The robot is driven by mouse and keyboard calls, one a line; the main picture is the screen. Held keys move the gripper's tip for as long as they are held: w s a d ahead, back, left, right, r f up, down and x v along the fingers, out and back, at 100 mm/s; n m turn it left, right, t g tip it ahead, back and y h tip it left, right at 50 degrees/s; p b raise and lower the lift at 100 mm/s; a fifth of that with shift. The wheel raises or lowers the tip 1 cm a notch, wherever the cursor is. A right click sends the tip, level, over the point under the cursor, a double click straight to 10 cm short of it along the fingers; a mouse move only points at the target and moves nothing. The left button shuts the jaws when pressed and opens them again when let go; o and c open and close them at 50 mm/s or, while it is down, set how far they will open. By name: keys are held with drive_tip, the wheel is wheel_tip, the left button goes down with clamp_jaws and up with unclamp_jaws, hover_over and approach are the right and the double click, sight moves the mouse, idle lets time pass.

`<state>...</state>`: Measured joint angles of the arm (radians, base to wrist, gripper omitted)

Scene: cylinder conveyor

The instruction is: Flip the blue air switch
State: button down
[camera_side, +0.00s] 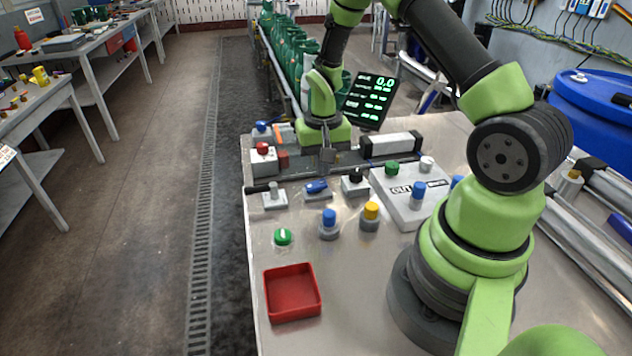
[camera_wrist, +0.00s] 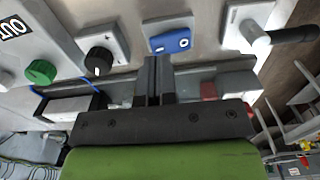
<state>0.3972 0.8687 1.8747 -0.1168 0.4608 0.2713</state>
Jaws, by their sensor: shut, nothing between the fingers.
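The blue air switch (camera_side: 317,187) is a small blue lever on a light grey plate in the row of controls on the bench. In the wrist view the switch (camera_wrist: 170,42) lies just beyond my fingertips. My gripper (camera_side: 327,157) points down behind the switch in the side view, apart from it as far as I can tell. In the wrist view the gripper (camera_wrist: 154,62) has its two dark fingers together with nothing between them. The exact height of the fingertips over the bench is hard to tell.
A black-knobbed switch (camera_side: 355,182) and a black-handled lever (camera_side: 272,195) flank the blue switch. Blue (camera_side: 329,224) and yellow (camera_side: 370,215) knobs stand in front. A grey box (camera_side: 408,205) is at right, a red tray (camera_side: 291,292) in front. A rail runs behind.

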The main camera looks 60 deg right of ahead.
drive_tip(key=shift+f, duration=1.35)
idle(0.6)
drive_tip(key=shift+r, duration=3.55)
wheel_tip(320, 180, up, 9)
drive_tip(key=n+t, duration=0.1)
drive_tip(key=t, duration=0.1)
hover_over(322, 182)
drive_tip(key=a, duration=0.4)
drive_tip(key=s+a+r+n+t, duration=0.2)
drive_tip(key=s+a+r+t, duration=0.1)
drive_tip(key=s+a+r, duration=0.55)
drive_tip(key=s+a+r+n+t+y, duration=0.2)
drive_tip(key=s+r, duration=0.1)
drive_tip(key=s, duration=0.3)
drive_tip(key=shift+a+r, duration=0.15)
drive_tip(key=shift+r, duration=0.2)
